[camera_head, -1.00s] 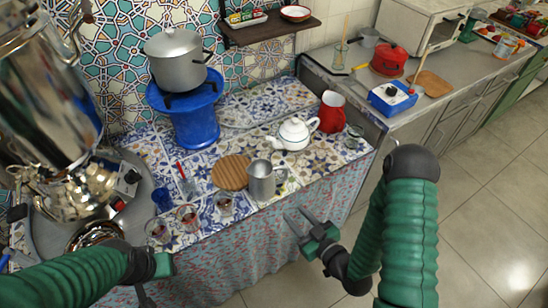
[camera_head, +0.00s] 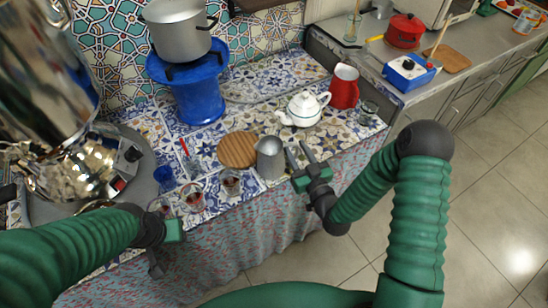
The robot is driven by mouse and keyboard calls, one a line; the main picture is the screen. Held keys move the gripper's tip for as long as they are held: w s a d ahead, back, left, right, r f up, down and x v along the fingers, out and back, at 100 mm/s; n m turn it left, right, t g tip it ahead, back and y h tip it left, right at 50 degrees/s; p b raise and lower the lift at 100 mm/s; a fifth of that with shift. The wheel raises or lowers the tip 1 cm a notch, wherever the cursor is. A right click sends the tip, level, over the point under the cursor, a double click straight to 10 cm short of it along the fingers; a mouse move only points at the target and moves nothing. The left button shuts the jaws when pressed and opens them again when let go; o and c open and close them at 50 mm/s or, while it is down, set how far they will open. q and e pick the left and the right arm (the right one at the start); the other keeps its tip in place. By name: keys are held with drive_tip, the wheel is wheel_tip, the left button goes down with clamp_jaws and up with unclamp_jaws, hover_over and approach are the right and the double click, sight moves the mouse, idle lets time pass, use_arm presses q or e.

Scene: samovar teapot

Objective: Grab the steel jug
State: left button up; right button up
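The steel jug (camera_head: 270,159) is a grey metal pitcher standing upright near the front edge of the tiled counter (camera_head: 352,128). It is just right of a round wooden board (camera_head: 238,150). My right gripper (camera_head: 299,154) is open, its two fingers pointing up and slightly left, just right of the jug. No jug part shows between the fingers, and I cannot tell whether they touch it. My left gripper (camera_head: 166,250) is low at the left, over the counter's front edge. Its fingers are mostly hidden, so its opening is unclear.
A white teapot (camera_head: 303,109) and a red jug (camera_head: 344,87) stand behind the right gripper. Small glasses (camera_head: 232,182) stand left of the steel jug. A large samovar (camera_head: 50,100) fills the left. A blue stand (camera_head: 190,90) holds a pot (camera_head: 178,28).

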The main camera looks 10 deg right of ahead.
drive_tip(key=x, duration=0.3)
drive_tip(key=shift+w+d+f, duration=0.2)
drive_tip(key=shift+w+d, duration=0.05)
drive_tip(key=shift+w, duration=0.25)
drive_tip(key=shift+s+a, duration=0.1)
clamp_jaws()
drive_tip(key=shift+r, duration=0.1)
idle(0.7)
